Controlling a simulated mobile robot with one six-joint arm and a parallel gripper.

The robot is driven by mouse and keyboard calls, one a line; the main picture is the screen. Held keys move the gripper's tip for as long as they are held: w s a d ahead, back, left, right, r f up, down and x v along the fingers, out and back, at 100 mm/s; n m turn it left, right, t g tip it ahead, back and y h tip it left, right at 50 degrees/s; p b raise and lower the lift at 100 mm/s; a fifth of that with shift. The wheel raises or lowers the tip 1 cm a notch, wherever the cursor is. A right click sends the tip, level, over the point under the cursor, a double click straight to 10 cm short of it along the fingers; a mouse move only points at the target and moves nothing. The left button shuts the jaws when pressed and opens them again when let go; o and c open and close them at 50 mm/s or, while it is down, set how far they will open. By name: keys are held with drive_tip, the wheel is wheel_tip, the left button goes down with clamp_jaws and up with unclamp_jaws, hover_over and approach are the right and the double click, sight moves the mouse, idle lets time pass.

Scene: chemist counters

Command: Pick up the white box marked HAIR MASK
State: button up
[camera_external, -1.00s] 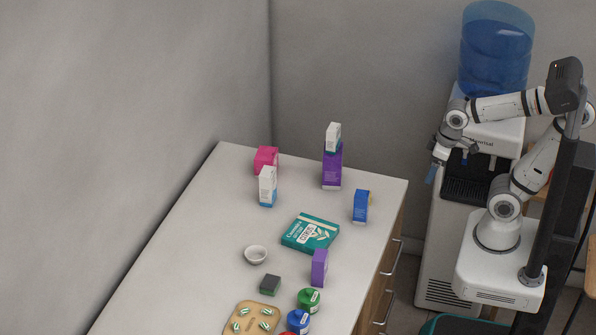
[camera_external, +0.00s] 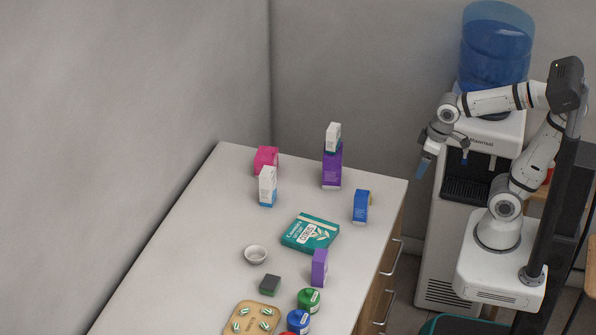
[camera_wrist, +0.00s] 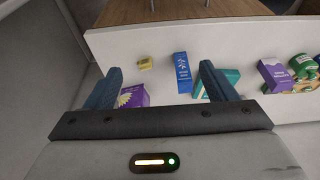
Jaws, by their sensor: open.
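Two white boxes stand on the counter in the external view; their lettering is too small to read, so I cannot tell which is marked HAIR MASK. One small white box with a dark green base (camera_external: 333,136) sits on top of a tall purple box (camera_external: 332,168). The other white box with a blue base (camera_external: 267,184) stands by a pink box. My gripper (camera_external: 443,161) is open and empty, in the air right of the counter. In the wrist view, my gripper's blue fingers (camera_wrist: 158,84) are apart, and no white box is visible between them.
The counter (camera_external: 200,240) also holds a pink box (camera_external: 265,159), a blue box (camera_external: 360,207), a flat teal box (camera_external: 310,233), a small bowl (camera_external: 256,255), a small purple box (camera_external: 319,268) and a green jar (camera_external: 309,300). A water dispenser (camera_external: 490,140) stands behind my arm.

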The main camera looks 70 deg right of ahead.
drive_tip(key=w+r+p, duration=0.1)
drive_tip(key=w+r, duration=0.2)
drive_tip(key=w, duration=1)
drive_tip(key=t+p, duration=0.1)
drive_tip(key=p, duration=0.2)
approach(272, 172)
drive_tip(key=shift+n, duration=0.4)
drive_tip(key=x, duration=0.7)
drive_tip(key=shift+s, duration=0.1)
drive_tip(key=shift+t, duration=0.3)
drive_tip(key=p+x, duration=0.3)
drive_tip(key=x, duration=0.5)
drive_tip(key=shift+a+f, duration=0.1)
drive_tip(key=shift+c, duration=0.6)
drive_tip(key=c, duration=1)
drive_tip(key=shift+o, duration=0.2)
